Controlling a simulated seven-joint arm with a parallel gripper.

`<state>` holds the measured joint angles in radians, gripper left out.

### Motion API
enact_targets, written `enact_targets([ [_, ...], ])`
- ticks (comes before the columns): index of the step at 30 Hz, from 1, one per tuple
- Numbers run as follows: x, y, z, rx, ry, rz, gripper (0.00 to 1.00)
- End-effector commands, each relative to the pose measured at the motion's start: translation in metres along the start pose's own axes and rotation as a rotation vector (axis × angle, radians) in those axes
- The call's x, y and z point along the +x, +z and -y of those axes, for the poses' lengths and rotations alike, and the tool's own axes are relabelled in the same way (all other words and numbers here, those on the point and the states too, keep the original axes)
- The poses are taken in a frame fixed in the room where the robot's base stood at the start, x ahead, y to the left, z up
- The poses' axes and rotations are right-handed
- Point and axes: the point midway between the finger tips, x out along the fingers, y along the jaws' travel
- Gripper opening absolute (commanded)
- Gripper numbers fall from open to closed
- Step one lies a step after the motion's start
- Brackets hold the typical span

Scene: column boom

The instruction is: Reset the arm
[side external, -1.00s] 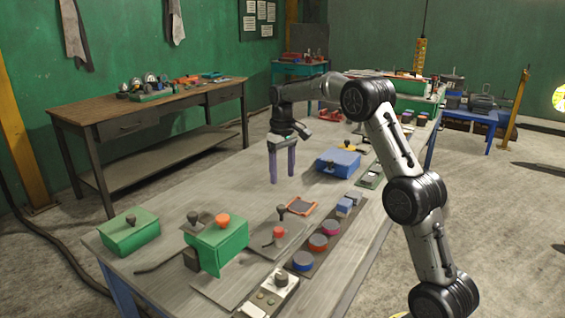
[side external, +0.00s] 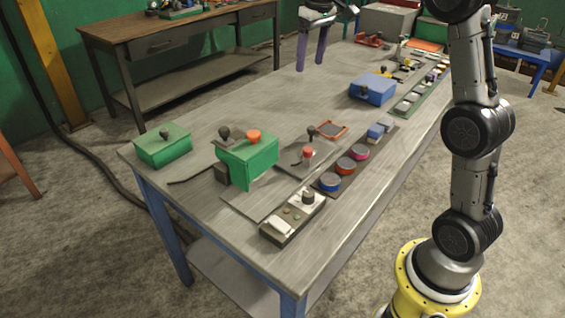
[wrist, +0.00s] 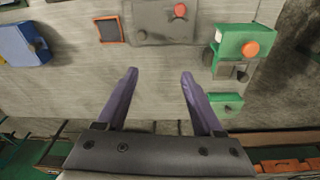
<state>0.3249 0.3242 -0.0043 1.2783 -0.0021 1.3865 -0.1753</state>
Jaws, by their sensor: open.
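My gripper (side external: 312,50) is at the top of the side external view, above the far left part of the work table (side external: 240,112). Its two purple fingers point down and stand apart with nothing between them. In the wrist view my gripper (wrist: 158,78) is also open and empty, with bare grey tabletop beyond the fingertips. My gripper touches none of the things on the table.
A green box with an orange knob (side external: 248,160), a smaller green box (side external: 163,146) and a blue box (side external: 372,90) stand on the table. The table's far-left side is clear. A wooden workbench (side external: 180,45) stands behind.

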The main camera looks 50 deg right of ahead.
Motion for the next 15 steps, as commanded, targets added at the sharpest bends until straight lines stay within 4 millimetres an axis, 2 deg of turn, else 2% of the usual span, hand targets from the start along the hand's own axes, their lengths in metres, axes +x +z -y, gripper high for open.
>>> enact_targets([
  [1, -0.020, 0.015, 0.015, -0.025, 0.001, -0.031, 0.69],
  [6, -0.059, 0.069, 0.052, -0.085, -0.003, -0.111, 0.69],
  [11, -0.076, 0.128, 0.078, -0.129, -0.013, -0.185, 0.69],
  [15, -0.075, 0.182, 0.094, -0.161, -0.027, -0.245, 0.69],
])
